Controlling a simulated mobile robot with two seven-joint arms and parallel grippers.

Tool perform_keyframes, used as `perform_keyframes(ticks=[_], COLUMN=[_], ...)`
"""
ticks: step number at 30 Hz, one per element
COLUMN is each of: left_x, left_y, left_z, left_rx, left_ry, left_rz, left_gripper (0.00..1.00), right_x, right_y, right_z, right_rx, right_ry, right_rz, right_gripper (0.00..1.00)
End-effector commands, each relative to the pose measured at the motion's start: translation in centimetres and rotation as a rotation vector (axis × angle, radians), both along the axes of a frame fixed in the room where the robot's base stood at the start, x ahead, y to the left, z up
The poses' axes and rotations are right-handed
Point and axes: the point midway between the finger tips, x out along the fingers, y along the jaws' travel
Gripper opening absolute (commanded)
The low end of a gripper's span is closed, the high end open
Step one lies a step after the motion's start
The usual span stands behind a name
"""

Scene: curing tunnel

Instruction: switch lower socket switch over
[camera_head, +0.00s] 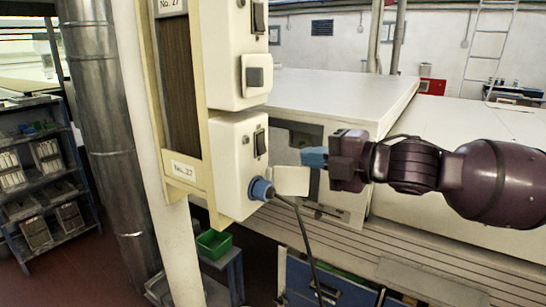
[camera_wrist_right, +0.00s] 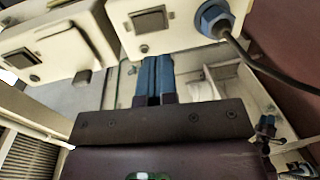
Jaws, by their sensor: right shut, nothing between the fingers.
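The lower socket box (camera_head: 232,150) is cream and fixed to a post. Its dark rocker switch (camera_head: 260,143) is on the upper part of its face; it also shows in the right wrist view (camera_wrist_right: 150,20). I cannot tell which way the rocker is tipped. A blue plug (camera_head: 261,189) sits in the socket below the switch, with a black cable and an open pale flap (camera_head: 291,181) beside it. My right gripper (camera_head: 314,157) is shut and empty, its blue fingertips apart from the box, to the right of the switch. My left gripper is not in view.
The upper socket box (camera_head: 234,50) has its own switch (camera_head: 258,17) and a closed cover (camera_head: 253,75). A large white machine housing (camera_head: 345,90) stands behind. A metal duct (camera_head: 105,130) and shelving (camera_head: 40,180) are at left. A green bin (camera_head: 214,243) is below.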

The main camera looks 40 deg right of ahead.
Motion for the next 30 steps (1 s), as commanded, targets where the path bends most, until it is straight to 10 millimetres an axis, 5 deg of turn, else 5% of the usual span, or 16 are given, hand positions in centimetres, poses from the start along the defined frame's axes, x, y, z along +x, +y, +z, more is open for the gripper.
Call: perform_keyframes(ticks=[30], left_x=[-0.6], left_y=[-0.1], left_z=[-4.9], left_rx=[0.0], left_ry=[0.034], left_rz=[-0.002], left_gripper=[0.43], right_x=[6.1], right_y=[2.5], right_z=[-0.9], right_rx=[-0.002], right_ry=[-0.001], right_rz=[0.0], right_gripper=[0.0])
